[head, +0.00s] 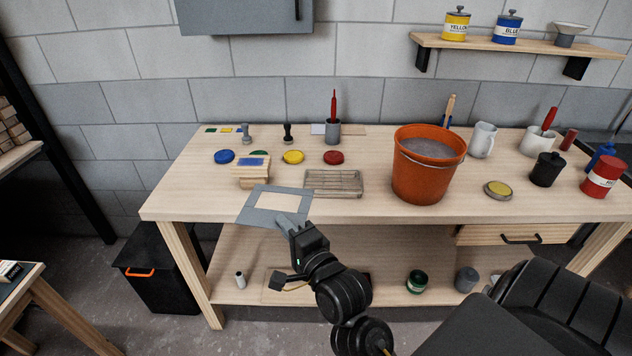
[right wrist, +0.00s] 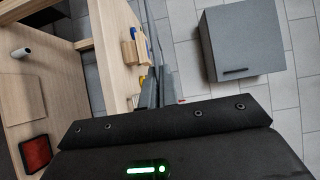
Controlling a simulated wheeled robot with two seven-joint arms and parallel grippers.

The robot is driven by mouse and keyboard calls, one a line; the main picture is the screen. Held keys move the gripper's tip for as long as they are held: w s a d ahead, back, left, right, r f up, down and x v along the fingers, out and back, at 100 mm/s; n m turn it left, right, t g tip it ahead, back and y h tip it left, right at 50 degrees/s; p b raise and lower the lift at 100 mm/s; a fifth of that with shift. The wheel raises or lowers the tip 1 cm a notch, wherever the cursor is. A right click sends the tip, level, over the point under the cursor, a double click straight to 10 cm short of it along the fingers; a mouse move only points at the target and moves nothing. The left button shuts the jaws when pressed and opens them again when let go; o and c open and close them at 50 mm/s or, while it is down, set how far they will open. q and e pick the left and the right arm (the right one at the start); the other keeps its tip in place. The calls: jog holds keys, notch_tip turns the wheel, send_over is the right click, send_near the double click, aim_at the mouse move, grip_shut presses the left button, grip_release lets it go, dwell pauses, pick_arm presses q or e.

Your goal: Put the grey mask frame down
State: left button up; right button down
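The grey mask frame (head: 258,216) is a flat square with a rectangular opening that shows bare wood. In the head view it is over the front left part of the workbench (head: 190,200). My right gripper (head: 284,222) is shut on its near edge. In the right wrist view the frame (right wrist: 153,42) is nearly edge-on between the fingers (right wrist: 160,88). There it looks level and a little above the bench top. My left gripper is not in view.
A wooden block with a blue pad (head: 250,172) stands just behind the frame. A wire rack (head: 333,183) lies right of it, then an orange bucket (head: 425,175). Coloured lids (head: 292,157) lie farther back. Bare bench top shows left of the frame.

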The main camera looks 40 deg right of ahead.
jog(key=d+f+m+h+b, duration=0.1)
jog(key=d+m+h+b, duration=0.25)
jog(key=d, duration=1.05)
jog(key=p, duration=0.2)
send_over(337, 213)
jog(key=shift+n+g+h, duration=0.25)
jog(key=shift+n+g, duration=0.05)
jog(key=shift+n, duration=0.05)
jog(key=f, duration=0.9)
jog(key=shift+s+a, duration=0.15)
jog(key=shift+s, duration=0.15)
jog(key=shift+w+f, duration=0.2)
jog(key=shift+f, duration=0.15)
jog(key=f, duration=0.3)
jog(key=shift+w+d, duration=0.1)
jog(key=shift+d, duration=0.15)
jog(key=shift+f, duration=0.2)
